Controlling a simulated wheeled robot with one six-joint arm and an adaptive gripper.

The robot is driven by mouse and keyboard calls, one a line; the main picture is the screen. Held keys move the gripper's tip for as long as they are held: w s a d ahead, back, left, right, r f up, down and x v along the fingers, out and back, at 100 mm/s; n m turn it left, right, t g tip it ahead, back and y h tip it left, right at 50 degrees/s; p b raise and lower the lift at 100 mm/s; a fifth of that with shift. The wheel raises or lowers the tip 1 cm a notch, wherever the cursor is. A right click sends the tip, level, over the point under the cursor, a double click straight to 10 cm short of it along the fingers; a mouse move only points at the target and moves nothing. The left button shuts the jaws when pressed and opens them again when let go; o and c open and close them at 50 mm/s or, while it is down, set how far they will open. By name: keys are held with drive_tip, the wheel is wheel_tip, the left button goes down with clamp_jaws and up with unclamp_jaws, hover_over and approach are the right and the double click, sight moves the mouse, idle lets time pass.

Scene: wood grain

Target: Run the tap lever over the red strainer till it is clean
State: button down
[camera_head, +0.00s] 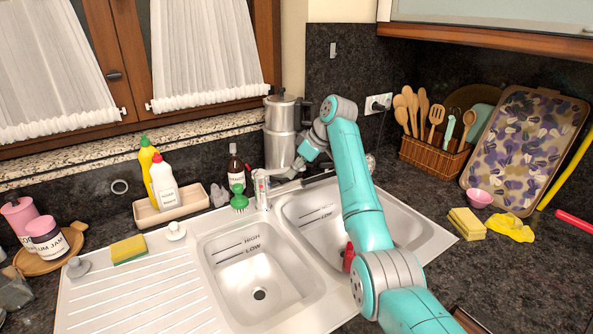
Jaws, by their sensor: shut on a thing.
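The tap (262,190) stands at the back of the double sink, between the two basins. My gripper (293,168) is at the tap's top, just right of its body, and is shut on the tap lever; the lever itself is mostly hidden by the fingers. A red thing (348,257), which looks like the red strainer, is in the right basin (308,232). My arm covers much of it, so its shape and any dirt on it cannot be told. I cannot make out running water.
The left basin (230,278) is empty. Bottles in a tray (172,211), a green brush (239,198) and a steel pot (281,135) stand behind the sink.

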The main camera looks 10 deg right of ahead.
drive_tip(key=shift+s+d+f+t+y, duration=0.1)
drive_tip(key=shift+f+t+y, duration=0.15)
drive_tip(key=shift+f, duration=0.15)
drive_tip(key=shift+s+d+f+t+y, duration=0.1)
drive_tip(key=shift+f+t+y, duration=0.05)
drive_tip(key=shift+f+y, duration=0.15)
drive_tip(key=c, duration=1)
unclamp_jaws()
drive_tip(key=shift+f, duration=0.1)
drive_tip(key=shift+c, duration=0.2)
drive_tip(key=shift+r, duration=0.2)
drive_tip(key=v, duration=1.1)
drive_tip(key=shift+d+r, duration=0.2)
drive_tip(key=shift+r, duration=0.1)
drive_tip(key=shift+s, duration=0.15)
